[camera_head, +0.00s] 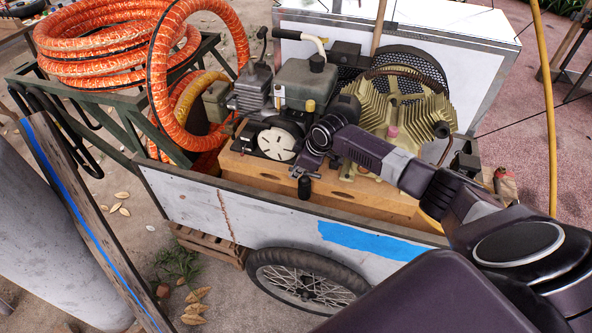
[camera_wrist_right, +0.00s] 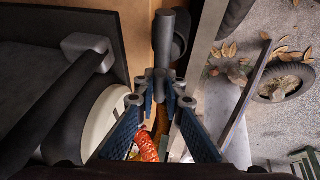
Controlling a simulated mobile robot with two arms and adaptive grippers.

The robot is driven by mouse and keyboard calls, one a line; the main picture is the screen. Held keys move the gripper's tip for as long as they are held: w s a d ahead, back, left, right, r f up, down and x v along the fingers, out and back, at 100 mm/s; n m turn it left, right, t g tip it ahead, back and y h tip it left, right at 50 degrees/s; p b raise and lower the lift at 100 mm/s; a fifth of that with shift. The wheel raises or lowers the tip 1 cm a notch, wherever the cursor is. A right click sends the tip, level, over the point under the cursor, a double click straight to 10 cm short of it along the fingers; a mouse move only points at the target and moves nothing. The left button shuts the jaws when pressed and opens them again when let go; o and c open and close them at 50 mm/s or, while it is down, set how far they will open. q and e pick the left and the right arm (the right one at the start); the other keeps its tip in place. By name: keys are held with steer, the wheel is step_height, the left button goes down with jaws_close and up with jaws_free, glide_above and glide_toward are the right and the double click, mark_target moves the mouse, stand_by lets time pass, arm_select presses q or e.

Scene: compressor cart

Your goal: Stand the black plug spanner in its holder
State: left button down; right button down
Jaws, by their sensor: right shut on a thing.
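My right gripper (camera_head: 304,174) is above the wooden box's front edge on the cart, pointing down. In the right wrist view its fingers (camera_wrist_right: 161,84) are shut on a dark round bar, the black plug spanner (camera_wrist_right: 162,45). A short black piece (camera_head: 304,188) shows just below the gripper in the head view; I cannot tell whether it is the spanner's end or a holder. In the wrist view a wider dark cylinder (camera_wrist_right: 181,38), possibly the holder, is beside and partly behind the spanner. Whether they touch is unclear. My left gripper is not in view.
The engine with its white disc (camera_head: 277,144) is left of the gripper; the finned yellowish compressor (camera_head: 385,110) is right and behind. The wooden box (camera_head: 262,171) lies below. The cart's side board (camera_head: 190,197) runs in front. An orange hose (camera_head: 160,100) loops at left.

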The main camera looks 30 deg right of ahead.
steer(key=shift+f, duration=0.45)
steer(key=c, duration=1.9)
jaws_free()
steer(key=shift+c, duration=0.2)
steer(key=shift+o, duration=0.6)
steer(key=shift+o, duration=1)
steer(key=shift+r, duration=0.1)
step_height(320, 180, up, 6)
steer(key=p, duration=0.5)
steer(key=shift+p, duration=0.3)
